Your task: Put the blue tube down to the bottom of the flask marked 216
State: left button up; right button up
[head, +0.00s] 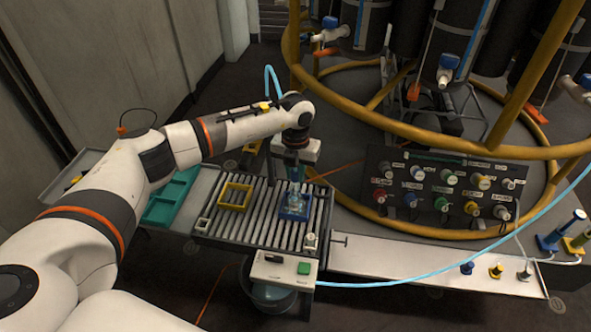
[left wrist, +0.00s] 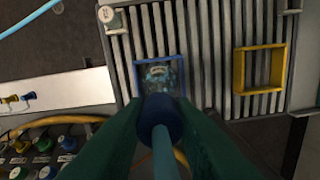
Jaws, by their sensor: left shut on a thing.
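My left gripper (head: 295,171) points down above the slatted rack, over a clear flask (head: 295,203) that sits inside a blue square frame (head: 291,216). In the left wrist view, the dark green fingers of this gripper (left wrist: 160,118) are shut on the dark blue collar of the light blue tube (left wrist: 164,155). The flask (left wrist: 157,74) shows just beyond the collar, in the blue frame (left wrist: 138,75). The tube's lower end is hidden, so I cannot tell whether it is inside the flask. The marking 216 is not readable. My right gripper is out of view.
An empty yellow frame (head: 234,197) lies on the slatted rack (head: 262,228), beside the blue one. A panel with several coloured connectors (head: 447,177) and a yellow tubular ring stand behind and right. A light blue hose (head: 440,276) crosses the white shelf (head: 400,265). A teal tray (head: 172,198) is at left.

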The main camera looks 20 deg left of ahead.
pick_arm(q)
jog(key=shift+f, duration=0.5)
dwell(0.3)
jog(key=o, duration=1.5)
jog(key=shift+r, duration=0.15)
jog(key=shift+r+p, duration=2)
jog(key=shift+r, duration=0.95)
jog(key=shift+f, duration=0.1)
